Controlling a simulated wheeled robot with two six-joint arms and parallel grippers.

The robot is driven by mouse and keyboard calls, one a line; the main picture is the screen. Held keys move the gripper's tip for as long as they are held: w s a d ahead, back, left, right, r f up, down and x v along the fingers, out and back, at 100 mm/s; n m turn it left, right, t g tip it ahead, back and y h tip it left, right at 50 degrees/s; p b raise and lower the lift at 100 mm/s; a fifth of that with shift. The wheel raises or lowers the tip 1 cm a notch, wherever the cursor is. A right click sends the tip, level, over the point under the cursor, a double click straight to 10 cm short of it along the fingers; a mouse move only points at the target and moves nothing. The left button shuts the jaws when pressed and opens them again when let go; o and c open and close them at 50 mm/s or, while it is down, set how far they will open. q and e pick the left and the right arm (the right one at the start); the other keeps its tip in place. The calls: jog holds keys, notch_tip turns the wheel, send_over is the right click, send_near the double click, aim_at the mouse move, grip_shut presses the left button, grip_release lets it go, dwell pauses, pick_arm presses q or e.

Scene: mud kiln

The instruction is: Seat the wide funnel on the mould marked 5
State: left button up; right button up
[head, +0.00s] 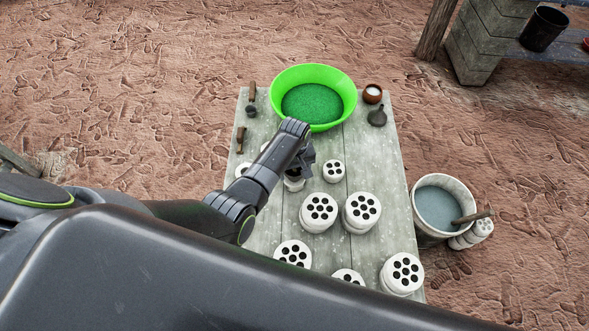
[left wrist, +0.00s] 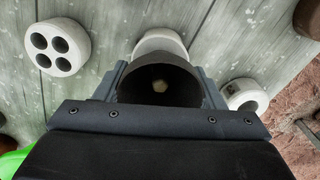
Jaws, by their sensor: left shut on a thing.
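My left gripper (head: 302,160) is over the table among the white moulds. In the left wrist view its jaws (left wrist: 160,88) are shut on a dark, round, hollow piece, the funnel (left wrist: 185,82). I look down into its wide mouth, and a small pale spot shows through its bottom hole. A white mould (left wrist: 160,41) shows just past the funnel's rim; in the head view a white mould (head: 293,185) is partly hidden under the gripper. Whether the funnel touches it cannot be told. No number is legible on any mould. My right gripper is not in view.
Several white moulds with dark holes stand nearby, one close at the right (head: 333,171). A green basin (head: 345,92) stands at the table's far end, beside a small brown bowl (head: 372,94) and a dark vessel (head: 377,117). A bucket (head: 441,207) stands right of the table.

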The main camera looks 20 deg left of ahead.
pick_arm(q)
jog(key=shift+f, duration=0.4)
jog(key=o, duration=1.1)
jog(key=shift+c, duration=0.2)
jog(key=shift+r+p, duration=3.5)
jog(key=shift+p, duration=0.1)
